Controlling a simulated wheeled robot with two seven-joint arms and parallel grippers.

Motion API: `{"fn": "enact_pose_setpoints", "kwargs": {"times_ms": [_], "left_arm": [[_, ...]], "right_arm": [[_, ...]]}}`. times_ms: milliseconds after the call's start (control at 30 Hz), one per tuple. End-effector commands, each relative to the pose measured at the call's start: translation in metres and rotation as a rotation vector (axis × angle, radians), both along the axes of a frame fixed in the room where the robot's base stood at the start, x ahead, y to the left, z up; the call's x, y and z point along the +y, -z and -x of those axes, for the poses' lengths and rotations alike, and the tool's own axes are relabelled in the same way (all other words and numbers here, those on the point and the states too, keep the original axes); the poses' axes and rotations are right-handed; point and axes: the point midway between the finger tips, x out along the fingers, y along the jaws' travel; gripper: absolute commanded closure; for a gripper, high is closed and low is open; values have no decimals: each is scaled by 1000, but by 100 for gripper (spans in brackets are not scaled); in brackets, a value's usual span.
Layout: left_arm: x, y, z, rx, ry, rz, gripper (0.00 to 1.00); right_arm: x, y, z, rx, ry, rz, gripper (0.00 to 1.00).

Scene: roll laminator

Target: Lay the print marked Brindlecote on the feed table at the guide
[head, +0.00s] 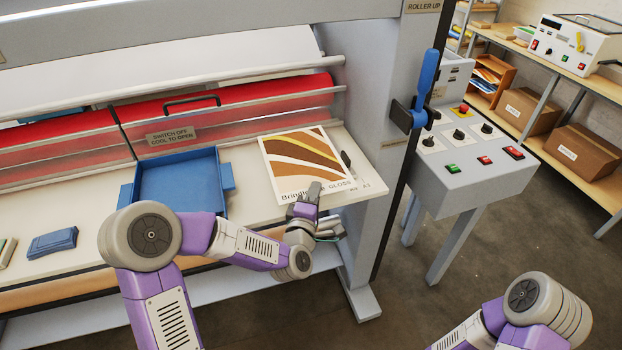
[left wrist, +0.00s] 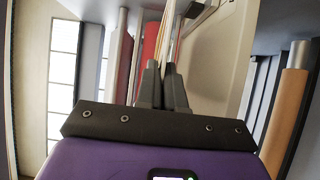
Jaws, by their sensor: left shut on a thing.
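The print (head: 297,160), white-bordered with brown, orange and cream bands, shows "Brindle…" and "GLOSS" on its lower border, partly covered by my gripper. It is over the right part of the cream feed table (head: 245,200); I cannot tell whether it touches the table. My left gripper (head: 307,198) is shut on its near edge. In the left wrist view, the fingers (left wrist: 163,85) pinch the thin sheet, seen nearly edge-on. A small dark part (head: 346,160) shows at the print's right edge; I cannot tell whether it is the guide. My right gripper is out of view.
A blue tray (head: 180,178) stands left of the print, and a folded blue item (head: 52,243) lies farther left. Red rollers (head: 225,100) behind a clear cover run along the back. The machine's upright (head: 375,110) and control box (head: 470,170) are at right.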

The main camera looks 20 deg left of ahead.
Motion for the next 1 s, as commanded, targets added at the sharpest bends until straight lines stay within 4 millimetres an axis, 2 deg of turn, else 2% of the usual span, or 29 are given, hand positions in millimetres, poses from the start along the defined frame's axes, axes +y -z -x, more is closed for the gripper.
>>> {"fn": "enact_pose_setpoints", "kwargs": {"times_ms": [100,200,467,633,1000], "left_arm": [[0,27,0,7,0,2,100],[0,44,0,5,0,1,100],[0,66,0,3,-1,1,100],[0,91,0,4,-1,1,100],[0,97,1,0,-1,0,100]], "right_arm": [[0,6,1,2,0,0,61],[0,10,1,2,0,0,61],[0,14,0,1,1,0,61],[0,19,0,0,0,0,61],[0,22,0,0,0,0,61]]}}
